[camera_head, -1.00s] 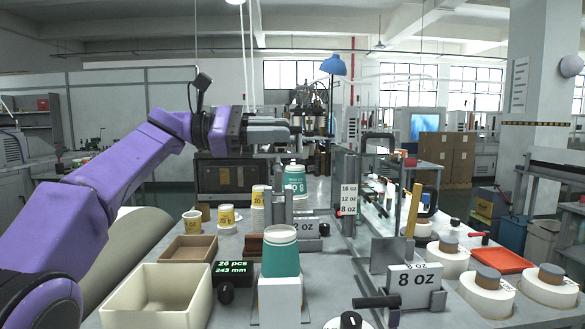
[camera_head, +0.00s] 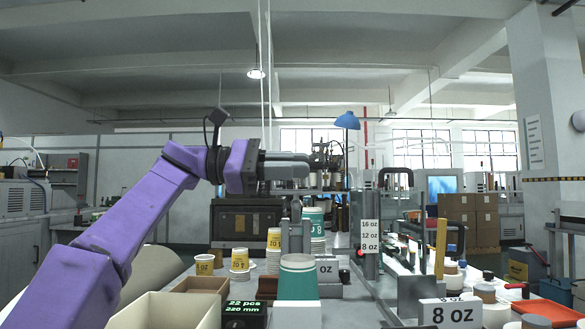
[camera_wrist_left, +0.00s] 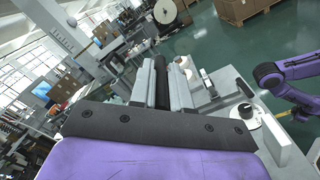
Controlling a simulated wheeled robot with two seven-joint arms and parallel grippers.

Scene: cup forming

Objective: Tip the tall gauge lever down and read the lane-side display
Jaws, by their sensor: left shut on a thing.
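My left gripper (camera_head: 303,165) is shut, high above the bench, at the top of a slim grey upright (camera_head: 296,222) that appears to be the gauge lever. In the left wrist view a dark bar (camera_wrist_left: 159,72) lies between its jaws. The hold on the lever is hard to make out in the head view. The black display (camera_head: 245,309) shows "22 pcs" and "220 mm" in green, low in the head view. My right gripper is not visible.
Stacks of yellow-and-white cups (camera_head: 240,261) stand left of the upright. A cream bin (camera_head: 165,312) and a brown tray (camera_head: 203,284) sit at front left. An "8 oz" sign (camera_head: 450,312) and white rolls are at right. The air above the bench is largely clear.

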